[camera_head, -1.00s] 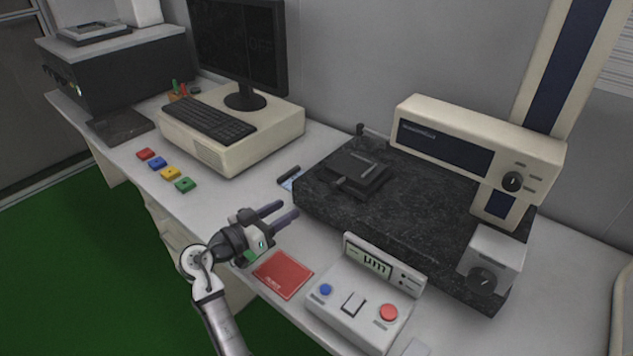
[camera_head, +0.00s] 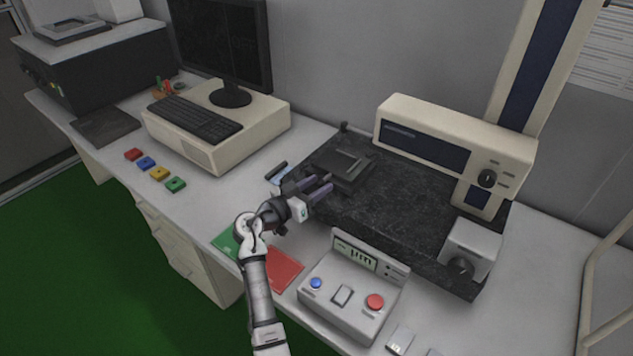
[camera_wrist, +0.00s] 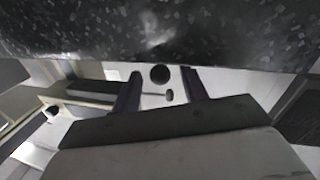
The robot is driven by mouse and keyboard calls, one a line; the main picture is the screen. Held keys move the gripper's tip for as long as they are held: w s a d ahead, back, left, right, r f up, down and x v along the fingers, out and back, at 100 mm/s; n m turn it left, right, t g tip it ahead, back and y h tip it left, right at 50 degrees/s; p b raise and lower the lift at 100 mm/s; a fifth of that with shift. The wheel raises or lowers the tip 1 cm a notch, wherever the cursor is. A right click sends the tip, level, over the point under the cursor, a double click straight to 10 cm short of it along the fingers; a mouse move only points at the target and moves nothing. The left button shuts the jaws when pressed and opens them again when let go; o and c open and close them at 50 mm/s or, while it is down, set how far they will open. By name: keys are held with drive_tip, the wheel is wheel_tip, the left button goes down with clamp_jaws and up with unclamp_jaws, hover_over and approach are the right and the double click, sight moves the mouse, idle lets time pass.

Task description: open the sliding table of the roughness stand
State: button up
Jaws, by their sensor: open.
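The roughness stand has a black speckled granite base (camera_head: 400,210). Its dark sliding table (camera_head: 345,163) lies on the left part of the base. My gripper (camera_head: 328,183) is open with nothing held, and its two fingers point right toward the front edge of the sliding table. Whether they touch it cannot be told. In the wrist view, my gripper (camera_wrist: 160,77) has its fingers spread below the speckled granite (camera_wrist: 150,35). A dark round knob (camera_wrist: 160,74) shows between the fingertips there. My fingers partly cover the table's front in the head view.
A control box (camera_head: 350,290) with a red and a blue button stands below the base. A red booklet (camera_head: 282,268) and a green one (camera_head: 227,242) lie under my arm. The beige measuring unit (camera_head: 455,145) overhangs the base at right. A keyboard and computer stand left.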

drive_tip(key=shift+w+d, duration=0.15)
drive_tip(key=shift+c, duration=0.2)
clamp_jaws()
drive_tip(key=shift+s+a+f, duration=0.1)
drive_tip(key=shift+s+a, duration=0.1)
drive_tip(key=shift+s, duration=0.05)
drive_tip(key=s+d+b+v, duration=0.1)
drive_tip(key=b+v, duration=0.2)
drive_tip(key=v, duration=0.4)
drive_tip(key=shift+s+b, duration=0.15)
drive_tip(key=shift+b, duration=0.25)
drive_tip(key=shift+a, duration=0.15)
drive_tip(key=shift+o, duration=0.2)
unclamp_jaws()
